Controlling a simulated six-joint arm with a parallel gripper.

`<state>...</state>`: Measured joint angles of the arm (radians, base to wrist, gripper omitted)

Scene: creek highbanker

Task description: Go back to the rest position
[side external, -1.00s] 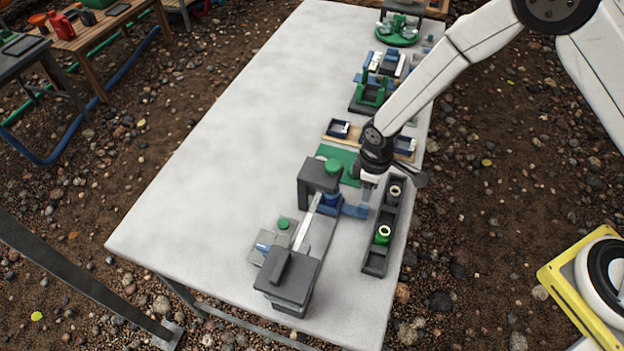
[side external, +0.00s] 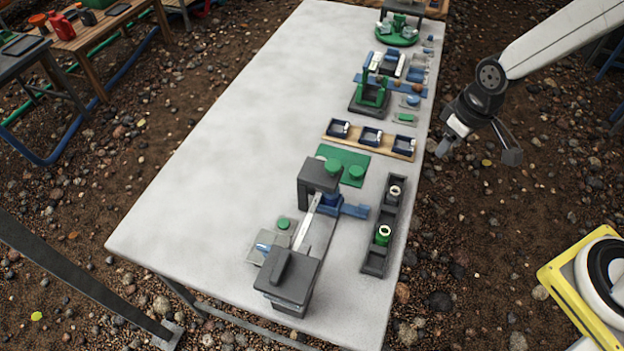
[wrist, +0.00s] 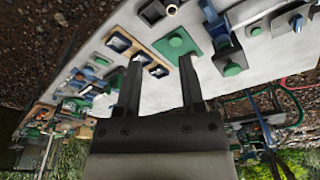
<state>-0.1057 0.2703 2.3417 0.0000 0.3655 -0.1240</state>
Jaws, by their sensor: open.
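My gripper (side external: 477,153) is open and empty. In the side external view it hangs over the gravel off the table's right edge, apart from everything on the table. In the wrist view its two dark fingers (wrist: 160,65) stand wide apart with nothing between them. The white table (side external: 200,140) lies to its left with all the gear on it.
A dark two-well tray (side external: 376,258) stands near the table's right edge, beside a dark device with a blue arm (side external: 352,211). A green mat (side external: 354,163) and a wooden strip with blue trays (side external: 352,139) lie behind. The table's left half is clear.

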